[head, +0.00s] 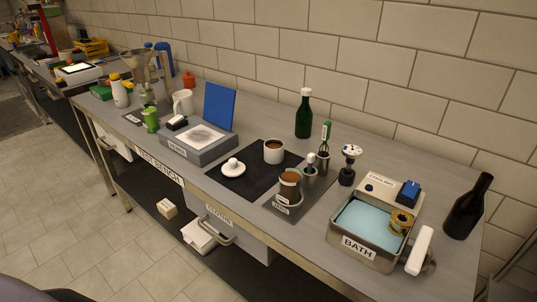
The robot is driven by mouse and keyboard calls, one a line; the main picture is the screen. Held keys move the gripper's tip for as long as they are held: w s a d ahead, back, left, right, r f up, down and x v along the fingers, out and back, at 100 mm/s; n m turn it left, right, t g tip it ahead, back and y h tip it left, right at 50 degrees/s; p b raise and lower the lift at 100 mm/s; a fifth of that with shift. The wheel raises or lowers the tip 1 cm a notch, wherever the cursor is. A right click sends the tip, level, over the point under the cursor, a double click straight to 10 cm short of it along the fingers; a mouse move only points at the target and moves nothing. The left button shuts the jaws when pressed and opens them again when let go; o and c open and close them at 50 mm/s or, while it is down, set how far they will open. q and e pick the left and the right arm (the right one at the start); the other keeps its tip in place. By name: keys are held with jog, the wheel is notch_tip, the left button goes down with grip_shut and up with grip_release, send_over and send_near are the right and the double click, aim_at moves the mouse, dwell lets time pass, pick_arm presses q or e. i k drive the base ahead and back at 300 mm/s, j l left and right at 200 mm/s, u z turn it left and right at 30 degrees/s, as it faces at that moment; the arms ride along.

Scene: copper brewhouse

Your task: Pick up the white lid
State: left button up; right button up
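The white lid (233,168), a round disc with a small raised knob, lies on the black mat (255,183) on the steel bench. An open white cup (273,152) stands on the same mat, behind and to the right of the lid, apart from it. Neither of my grippers shows in the head view.
A copper-brown cup (289,187) stands right of the lid. A grey scale (199,145) with a blue panel (219,107) is to the left. A water bath (343,240), green bottle (304,115) and dark bottle (467,208) are further right. Bare mat surrounds the lid.

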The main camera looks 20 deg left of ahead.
aim_at(234, 168)
jog(key=j+z, duration=0.1)
jog(key=z, duration=0.25)
jog(key=j+z, duration=0.1)
jog(key=z, duration=0.3)
jog(key=k+j+z, duration=0.1)
jog(key=j+z, duration=0.2)
jog(key=k+j+z, duration=0.25)
jog(key=j, duration=0.15)
jog(key=k+j+z, duration=0.1)
jog(key=j, duration=0.25)
jog(key=k+j+z, duration=0.1)
jog(key=j, duration=0.25)
jog(key=k, duration=0.1)
